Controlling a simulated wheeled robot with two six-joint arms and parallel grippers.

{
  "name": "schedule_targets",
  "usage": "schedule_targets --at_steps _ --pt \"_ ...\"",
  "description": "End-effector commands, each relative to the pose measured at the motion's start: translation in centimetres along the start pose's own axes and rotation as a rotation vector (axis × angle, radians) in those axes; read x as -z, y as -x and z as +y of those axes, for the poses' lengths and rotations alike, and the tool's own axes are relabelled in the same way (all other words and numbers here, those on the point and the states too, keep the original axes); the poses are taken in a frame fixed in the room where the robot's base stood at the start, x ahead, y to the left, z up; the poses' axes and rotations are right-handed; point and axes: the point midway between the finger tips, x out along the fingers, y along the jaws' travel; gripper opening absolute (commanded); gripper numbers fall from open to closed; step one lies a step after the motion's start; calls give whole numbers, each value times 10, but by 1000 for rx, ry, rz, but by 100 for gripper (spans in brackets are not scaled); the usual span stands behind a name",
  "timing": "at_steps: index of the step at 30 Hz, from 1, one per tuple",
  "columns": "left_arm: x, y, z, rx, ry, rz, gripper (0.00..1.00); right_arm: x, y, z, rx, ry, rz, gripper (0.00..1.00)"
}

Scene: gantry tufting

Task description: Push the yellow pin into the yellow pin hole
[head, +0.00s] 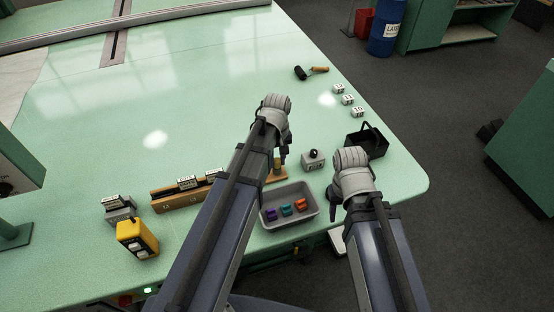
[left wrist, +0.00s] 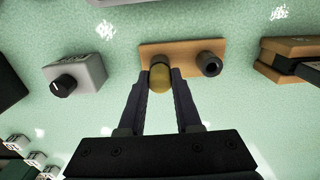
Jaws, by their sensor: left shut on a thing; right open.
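A small wooden block (left wrist: 185,49) lies on the pale green table under my left gripper (left wrist: 162,75); part of it shows in the head view (head: 279,174). The gripper is shut on a rounded, dull-yellow pin (left wrist: 160,80) at the left end of the block in the left wrist view. The pin hides the spot beneath it, so I cannot tell how deep it sits or see the yellow hole. A dark round collar (left wrist: 209,63) stands on the block to its right. My right gripper (head: 333,208) is open, beside the grey tray.
The grey tray (head: 265,220) holds purple, teal and orange pieces. A grey box with a black knob (head: 313,161) and a black basket (head: 366,146) stand to the right. A long wooden rack (head: 165,200) and a yellow device (head: 137,239) are at left. The table's far middle is clear.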

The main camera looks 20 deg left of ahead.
Motion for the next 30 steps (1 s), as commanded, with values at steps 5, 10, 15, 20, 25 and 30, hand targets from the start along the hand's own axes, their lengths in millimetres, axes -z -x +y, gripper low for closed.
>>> schedule_targets --at_steps 5,10,15,20,25,30 --pt "0 0 0 0 0 0 0 0 0 0 0 0 0 50" --pt "0 0 0 0 0 0 0 0 0 0 0 0 0 50" --pt "0 1 0 0 0 0 0 0 1 0 0 0 0 50" --pt "0 5 0 0 0 0 0 0 5 0 0 0 0 50" --pt "0 10 0 0 0 0 0 -1 10 1 0 0 0 50" --pt "0 15 0 0 0 0 0 -1 15 2 0 0 0 50"
